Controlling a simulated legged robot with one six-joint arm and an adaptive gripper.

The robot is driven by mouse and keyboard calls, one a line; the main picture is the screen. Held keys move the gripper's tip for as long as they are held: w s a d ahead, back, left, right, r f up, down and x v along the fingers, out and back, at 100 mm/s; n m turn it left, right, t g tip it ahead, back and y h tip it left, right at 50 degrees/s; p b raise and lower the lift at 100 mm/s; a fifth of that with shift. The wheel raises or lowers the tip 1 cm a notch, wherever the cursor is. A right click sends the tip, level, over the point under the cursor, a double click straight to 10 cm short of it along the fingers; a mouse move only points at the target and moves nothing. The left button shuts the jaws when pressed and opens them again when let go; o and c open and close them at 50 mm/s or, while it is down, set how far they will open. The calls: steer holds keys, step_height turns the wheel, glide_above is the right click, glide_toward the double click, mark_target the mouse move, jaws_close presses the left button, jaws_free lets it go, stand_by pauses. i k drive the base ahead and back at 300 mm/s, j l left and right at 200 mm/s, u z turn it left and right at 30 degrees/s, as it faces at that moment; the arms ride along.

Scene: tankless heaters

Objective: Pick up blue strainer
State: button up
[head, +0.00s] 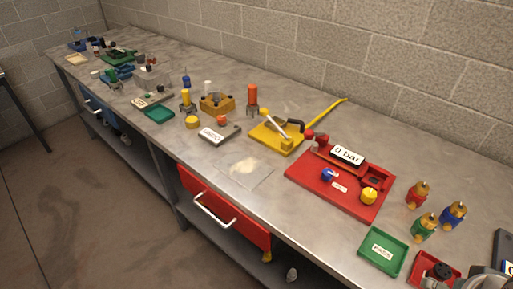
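The blue strainer (454,214) appears to be the small blue piece with a brass-coloured top, standing upright on the metal bench at the right. Two pieces of the same shape stand close by: a red one (417,194) to its left and further back, and a green one (424,227) to its left and nearer. The blue piece is apart from both and nothing covers it. My gripper is not recognisable in the head view. Grey rounded parts are cut off at the lower right corner, and I cannot tell what they are.
A red board (322,190) with a pressure sign lies left of the strainers. A green tray (376,258) and a red tray (424,264) are near the front edge. A dark object (505,250) is at the right edge. A red drawer (218,206) hangs below the bench.

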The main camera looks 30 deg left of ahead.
mark_target(186, 79)
steer(key=u, duration=0.4)
steer(key=j+u, duration=0.15)
steer(key=u, duration=0.25)
steer(key=j+u, duration=0.15)
steer(key=u, duration=0.25)
steer(key=k, duration=0.05)
